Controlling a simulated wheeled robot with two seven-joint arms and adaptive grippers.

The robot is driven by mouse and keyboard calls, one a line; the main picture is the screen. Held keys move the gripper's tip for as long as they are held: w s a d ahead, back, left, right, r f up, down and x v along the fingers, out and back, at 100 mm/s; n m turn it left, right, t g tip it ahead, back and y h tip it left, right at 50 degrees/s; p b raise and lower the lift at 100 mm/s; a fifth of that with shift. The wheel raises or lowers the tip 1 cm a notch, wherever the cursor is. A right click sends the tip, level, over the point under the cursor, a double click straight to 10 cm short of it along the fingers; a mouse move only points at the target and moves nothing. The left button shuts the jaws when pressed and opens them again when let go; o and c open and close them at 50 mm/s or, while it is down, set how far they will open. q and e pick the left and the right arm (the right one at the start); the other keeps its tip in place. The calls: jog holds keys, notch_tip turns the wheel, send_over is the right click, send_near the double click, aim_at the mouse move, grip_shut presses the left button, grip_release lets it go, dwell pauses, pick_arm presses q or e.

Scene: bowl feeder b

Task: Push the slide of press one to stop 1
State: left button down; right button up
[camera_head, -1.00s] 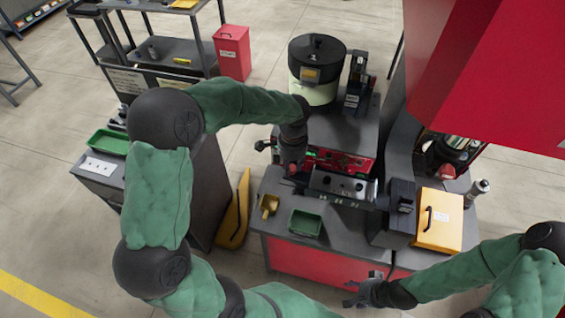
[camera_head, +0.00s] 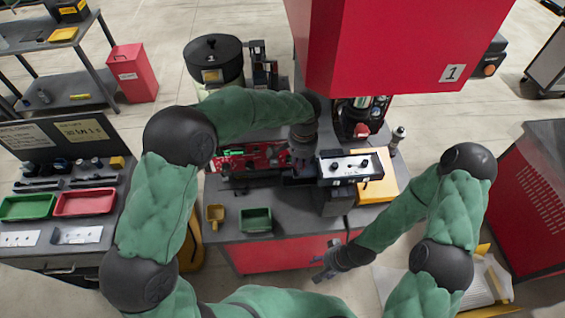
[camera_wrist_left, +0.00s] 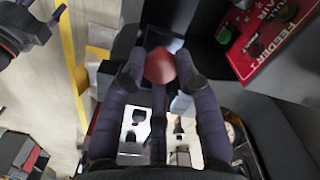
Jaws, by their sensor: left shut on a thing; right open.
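Press one (camera_head: 395,45) is the tall red machine marked 1. Its slide (camera_head: 350,166) is a light plate with dark fittings, in front of the press and partly over a yellow cover (camera_head: 375,190). My left gripper (camera_head: 302,168) is at the left end of the slide. In the left wrist view its fingers (camera_wrist_left: 160,75) are shut on a round red knob (camera_wrist_left: 160,66), with the light plate (camera_wrist_left: 135,130) below. My arm hides part of the slide's track, and I cannot make out the stop marks. My right gripper (camera_head: 328,262) is open and empty before the bench's front edge.
A red feeder panel (camera_head: 240,160) and a black-lidded bowl feeder (camera_head: 213,62) are left of the slide. A green tray (camera_head: 256,221) and a yellow scoop (camera_head: 215,214) lie on the bench front. A side bench (camera_head: 60,180) with trays stands at left.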

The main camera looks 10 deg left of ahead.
pick_arm(q)
jog(key=shift+w+d, duration=0.2)
jog(key=shift+d, duration=0.8)
jog(key=c, duration=0.9)
grip_release()
jog(key=shift+a, duration=0.2)
jog(key=s+a, duration=0.3)
jog(key=a, duration=1.1)
jog(key=s+a, duration=0.4)
jog(key=a, duration=1)
notch_tip(320, 180, up, 9)
jog(key=shift+w, duration=0.15)
